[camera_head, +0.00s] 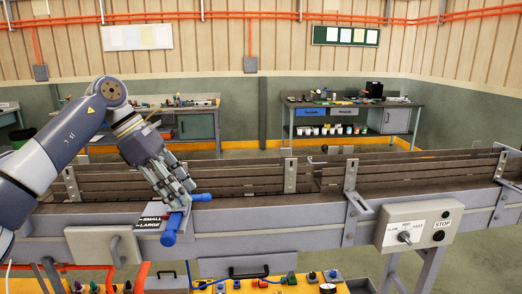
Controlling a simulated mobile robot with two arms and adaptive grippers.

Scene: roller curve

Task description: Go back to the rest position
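My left arm comes in from the left, and its grey gripper (178,197) points down at the front edge of the conveyor. Its fingertips are right at a blue lever (171,229), which shows on both sides of them. The fingers overlap the lever in the picture, so I cannot tell whether they grip it, touch it or stand just in front of it. A label plate reading SMALL and LARGE (149,222) lies just left of the lever. My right gripper is not in view.
The conveyor (270,218) with side rails runs across the view. A control box (418,226) with a knob and STOP button is on its front at right. A grey panel with a handle (103,245) is at left. Workbenches (350,104) stand behind.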

